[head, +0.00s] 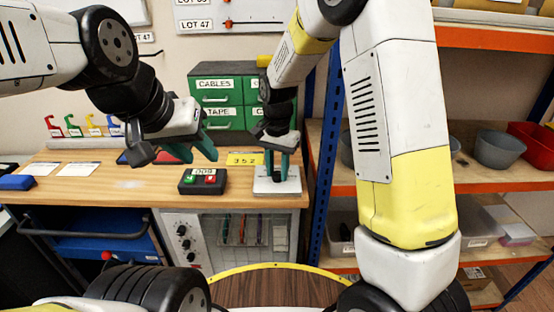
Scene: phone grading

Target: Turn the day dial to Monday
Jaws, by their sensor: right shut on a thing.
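I cannot pick out a dial with readable day names in the head view. My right gripper (278,168) points down over a small white platform (263,186) at the right end of the wooden bench. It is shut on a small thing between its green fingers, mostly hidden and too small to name. My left gripper (195,150) is above the bench, tilted to the right. Its green fingers are apart and nothing shows between them. Below the bench top, a white panel carries several dark knobs (183,243); their markings are unreadable.
A black box with red and green buttons (203,182) sits on the bench. Green drawers (222,85) stand behind. Colored hooks (92,128) and cards (77,170) are at left. An orange-edged shelf (495,178) with bowls stands right.

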